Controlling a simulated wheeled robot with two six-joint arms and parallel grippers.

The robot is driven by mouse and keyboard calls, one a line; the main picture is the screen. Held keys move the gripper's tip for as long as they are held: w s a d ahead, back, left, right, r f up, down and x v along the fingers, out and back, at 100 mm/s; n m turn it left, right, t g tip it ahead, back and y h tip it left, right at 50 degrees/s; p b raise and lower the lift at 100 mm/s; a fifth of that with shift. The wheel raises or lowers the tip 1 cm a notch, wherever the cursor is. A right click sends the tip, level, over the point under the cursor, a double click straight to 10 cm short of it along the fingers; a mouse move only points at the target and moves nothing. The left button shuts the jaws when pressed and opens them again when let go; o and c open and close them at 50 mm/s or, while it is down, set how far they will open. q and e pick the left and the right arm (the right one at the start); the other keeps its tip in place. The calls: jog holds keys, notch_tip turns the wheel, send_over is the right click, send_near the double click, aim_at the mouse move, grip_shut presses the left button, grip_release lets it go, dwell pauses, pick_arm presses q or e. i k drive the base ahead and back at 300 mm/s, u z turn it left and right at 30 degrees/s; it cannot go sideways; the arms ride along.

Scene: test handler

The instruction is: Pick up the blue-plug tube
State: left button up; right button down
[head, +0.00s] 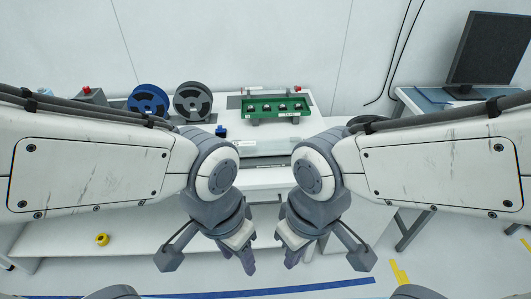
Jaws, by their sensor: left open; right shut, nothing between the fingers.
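A small blue piece (221,131) shows on the white table, just left of a long pale grey bar (265,146). It may be the blue plug, but I cannot tell whether it belongs to a tube. No tube is clearly made out, and my arms hide part of the table. My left gripper (239,260) is open and empty, pointing down in front of the table edge. My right gripper (291,258) is shut and empty beside it, also in front of the table. Both are well apart from the blue piece.
A green tray (249,117) with several dark sockets stands at the table's back. A blue reel (148,101) and a dark grey reel (192,101) stand to its left. A monitor (488,50) is on the right desk. A yellow roll (102,240) lies low at left.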

aim_at(256, 145)
jog(key=z, duration=0.15)
jog(key=i, duration=1.35)
jog(key=u, duration=0.3)
